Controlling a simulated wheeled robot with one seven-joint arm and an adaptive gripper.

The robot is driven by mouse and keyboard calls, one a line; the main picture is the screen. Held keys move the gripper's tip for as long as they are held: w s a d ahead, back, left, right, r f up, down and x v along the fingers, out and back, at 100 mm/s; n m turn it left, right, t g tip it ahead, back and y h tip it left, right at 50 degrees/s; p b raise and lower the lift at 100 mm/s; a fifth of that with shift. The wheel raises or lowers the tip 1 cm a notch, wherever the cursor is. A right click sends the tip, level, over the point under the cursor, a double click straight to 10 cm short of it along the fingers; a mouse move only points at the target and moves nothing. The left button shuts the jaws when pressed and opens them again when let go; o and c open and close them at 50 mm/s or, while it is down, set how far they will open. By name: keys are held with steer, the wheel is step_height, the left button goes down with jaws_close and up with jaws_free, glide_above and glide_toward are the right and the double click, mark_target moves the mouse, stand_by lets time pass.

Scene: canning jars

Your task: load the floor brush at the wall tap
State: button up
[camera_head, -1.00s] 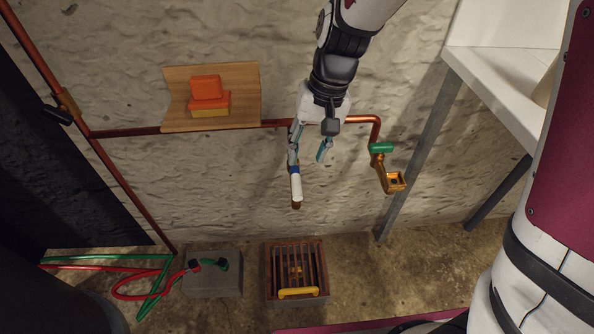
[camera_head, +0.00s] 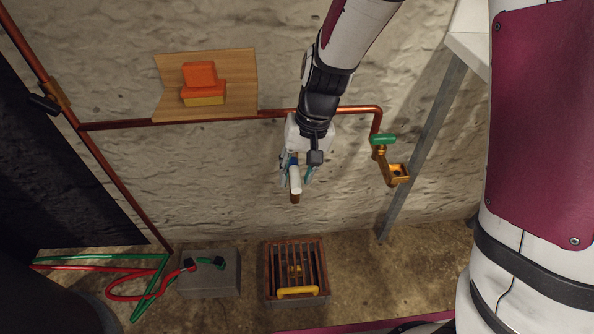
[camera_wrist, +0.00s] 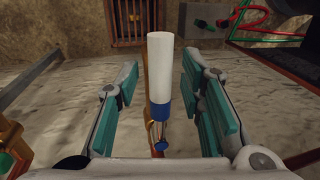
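The wall tap (camera_head: 391,168) is brass with a green handle (camera_head: 383,139), at the end of a copper pipe on the wall. A slim white cylinder (camera_head: 295,180) with a blue collar and brown lower tip hangs upright near the wall, left of the tap. I cannot tell whether it is part of the floor brush. My gripper (camera_head: 298,178) is around it; in the wrist view the white cylinder (camera_wrist: 160,68) stands between the teal finger pads, with a gap on both sides. The gripper (camera_wrist: 160,105) is open. No brush bristles are clearly visible.
A slatted floor box (camera_head: 296,270) with a yellow bar stands below. Left of it are a grey block (camera_head: 210,275) and red and green hoses (camera_head: 125,284). A wooden shelf (camera_head: 240,85) holds orange sponge-like blocks (camera_head: 203,85). A grey table leg (camera_head: 425,150) stands right of the tap.

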jaws_close()
steer(key=shift+w+d+n, duration=0.15)
steer(key=shift+d+n, duration=0.85)
steer(key=shift+n, duration=0.2)
steer(key=shift+o, duration=1.7)
jaws_free()
step_height(320, 180, up, 12)
steer(key=d, duration=0.2)
steer(key=shift+w+d, duration=0.15)
steer(key=shift+w, duration=0.1)
steer(key=shift+f, duration=0.1)
